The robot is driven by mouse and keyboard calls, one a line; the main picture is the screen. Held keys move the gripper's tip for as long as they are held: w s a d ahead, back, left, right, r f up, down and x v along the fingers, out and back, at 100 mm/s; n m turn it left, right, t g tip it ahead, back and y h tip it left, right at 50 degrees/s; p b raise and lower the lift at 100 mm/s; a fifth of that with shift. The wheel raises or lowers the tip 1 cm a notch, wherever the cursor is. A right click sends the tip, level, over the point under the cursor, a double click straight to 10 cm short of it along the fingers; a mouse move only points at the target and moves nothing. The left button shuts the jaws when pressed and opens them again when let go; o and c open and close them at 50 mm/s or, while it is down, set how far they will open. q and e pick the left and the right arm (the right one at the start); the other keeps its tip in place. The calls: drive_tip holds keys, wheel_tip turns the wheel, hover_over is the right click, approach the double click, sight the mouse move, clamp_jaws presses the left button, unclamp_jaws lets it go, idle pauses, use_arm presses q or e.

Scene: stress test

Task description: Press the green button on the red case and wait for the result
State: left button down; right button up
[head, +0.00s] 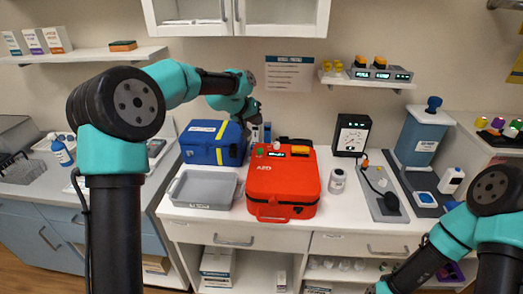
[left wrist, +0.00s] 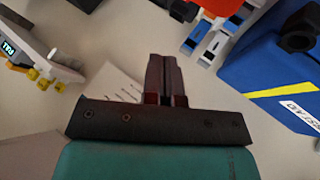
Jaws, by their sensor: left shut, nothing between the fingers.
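The red case (head: 283,190) lies closed on the white counter in the middle of the head view. A red part at that view's top edge is probably the case; the button does not show there. My right arm enters at the lower right; its gripper is out of frame.
A blue case (head: 212,142) stands left of the red one, with a grey tray (head: 203,189) in front. A white jar (head: 337,181), a black gauge box (head: 352,135) and a grey board (head: 383,190) are to the right. A wall shelf (head: 366,80) hangs above.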

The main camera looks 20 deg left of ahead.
sight(260, 151)
use_arm(q)
drive_tip(key=shift+d+r, duration=0.1)
drive_tip(key=shift+d, duration=0.1)
idle(0.3)
drive_tip(key=shift+f, duration=4.45)
drive_tip(key=shift+f, duration=0.15)
drive_tip(key=shift+f, duration=0.25)
drive_tip(key=shift+f, duration=0.5)
drive_tip(key=shift+r, duration=0.9)
